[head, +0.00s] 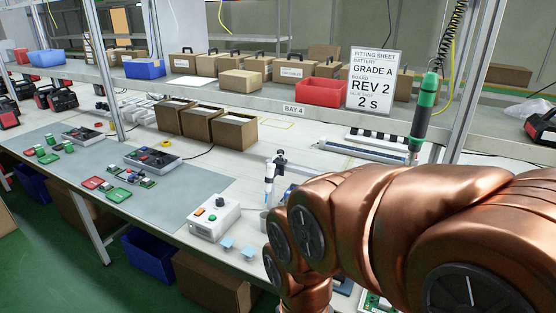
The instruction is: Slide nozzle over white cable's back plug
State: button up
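I cannot make out the white cable, its back plug or the nozzle for certain in the head view. A slim white upright tool or stand with dark fittings (270,178) rises from the bench just left of my arm; whether it is the nozzle is unclear. My copper-coloured arm fills the lower right and hides the bench behind it. My gripper is not visible, so I cannot see its fingers or what they hold.
The white bench (330,150) carries a white control box (213,218), open brown boxes (234,131) and a grey mat (95,165) with boards. A green-black driver (424,112) hangs at right. A shelf (250,97) crosses behind with a red bin (320,91) and a sign (373,80).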

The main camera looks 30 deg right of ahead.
aim_at(274, 175)
jog(key=u, duration=0.45)
jog(key=i, duration=0.9)
jog(key=z, duration=0.2)
